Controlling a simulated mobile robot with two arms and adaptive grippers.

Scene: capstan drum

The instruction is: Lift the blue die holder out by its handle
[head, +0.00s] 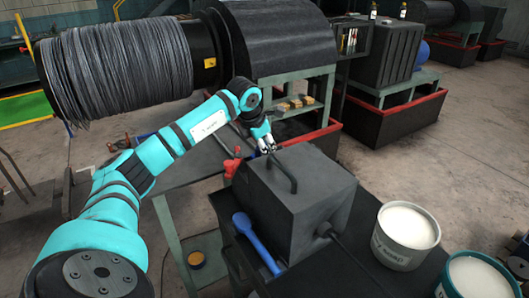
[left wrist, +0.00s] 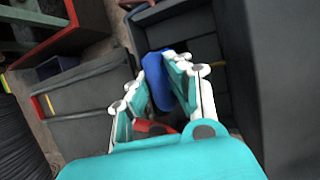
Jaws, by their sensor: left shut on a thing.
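In the left wrist view the blue die holder (left wrist: 155,78) is a rounded blue piece inside a dark, walled box. My left gripper (left wrist: 158,84) has its teal and white fingers on either side of it and is shut on it. In the head view my left gripper (head: 268,145) reaches down behind the dark grey box (head: 312,200) with a bar handle on top. My right gripper is in neither view.
A blue spoon-shaped tool (head: 257,244) lies in front of the box. Red parts (head: 232,166) stick out at its left. White-filled tubs (head: 404,236) (head: 474,276) stand at right. A large wire drum (head: 118,72) is behind my arm.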

